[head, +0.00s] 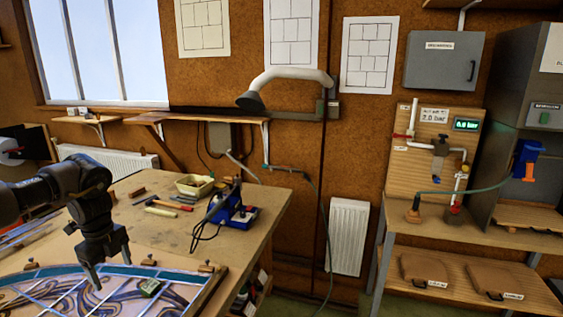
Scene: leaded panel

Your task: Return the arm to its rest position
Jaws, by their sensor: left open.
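My left arm comes in from the left edge. My left gripper (96,285) points down over the leaded panel (60,283) at the lower left of the head view. Its two fingers stand apart with nothing visible between them. I cannot tell whether the fingertips touch the panel. A small green and dark item (149,287) lies on the panel, to the right of the fingers. The front part of the panel is cut off by the frame. My right gripper is not in view.
On the wooden workbench (262,205) behind the panel are a blue soldering station (237,216), a pale tray (195,185) and several hand tools. Wooden blocks (206,267) sit along the panel's edge. At the right stands a bench (480,238) with a gauge board (433,150).

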